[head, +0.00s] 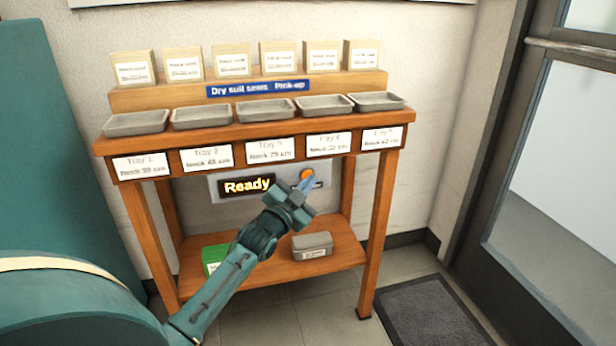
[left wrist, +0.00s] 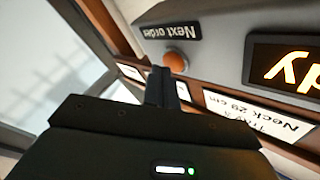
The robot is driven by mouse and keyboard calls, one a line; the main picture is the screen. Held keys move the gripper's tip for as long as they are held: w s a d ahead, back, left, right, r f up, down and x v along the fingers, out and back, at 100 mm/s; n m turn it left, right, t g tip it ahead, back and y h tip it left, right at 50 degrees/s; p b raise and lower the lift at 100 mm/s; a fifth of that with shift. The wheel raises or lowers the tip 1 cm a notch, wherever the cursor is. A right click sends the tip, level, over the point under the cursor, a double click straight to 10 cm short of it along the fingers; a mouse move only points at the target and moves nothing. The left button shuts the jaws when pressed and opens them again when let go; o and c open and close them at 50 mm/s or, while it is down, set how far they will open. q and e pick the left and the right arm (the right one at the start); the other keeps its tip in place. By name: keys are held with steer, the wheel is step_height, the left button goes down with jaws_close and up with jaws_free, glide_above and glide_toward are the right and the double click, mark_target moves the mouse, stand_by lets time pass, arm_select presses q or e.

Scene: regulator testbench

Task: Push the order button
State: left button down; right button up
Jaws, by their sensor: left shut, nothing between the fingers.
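The orange order button (head: 307,175) sits on a grey panel below the tray shelf, right of a lit display (head: 247,186) reading "Ready". In the left wrist view the button (left wrist: 176,62) shows beside a "Next order" label (left wrist: 168,31). My left gripper (head: 305,187) is shut and empty, its tips just in front of and below the button. In the left wrist view the gripper tips (left wrist: 163,75) appear right by the button; I cannot tell whether they touch it. My right gripper is not in view.
Several grey trays (head: 136,123) line the wooden table (head: 280,129) above the panel, with boxes (head: 281,57) behind. A green box (head: 213,255) and a grey lidded box (head: 312,244) stand on the lower shelf. A dark mat (head: 432,312) and glass door are at right.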

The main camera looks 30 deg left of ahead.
arm_select(q)
steer(key=shift+w+a, duration=0.25)
steer(key=shift+a, duration=0.05)
stand_by(0.4)
steer(key=shift+s+d+p, duration=0.6)
steer(key=shift+d+p, duration=0.1)
steer(key=shift+s+d+p, duration=1.55)
steer(key=shift+s+d, duration=0.1)
steer(key=shift+d, duration=0.25)
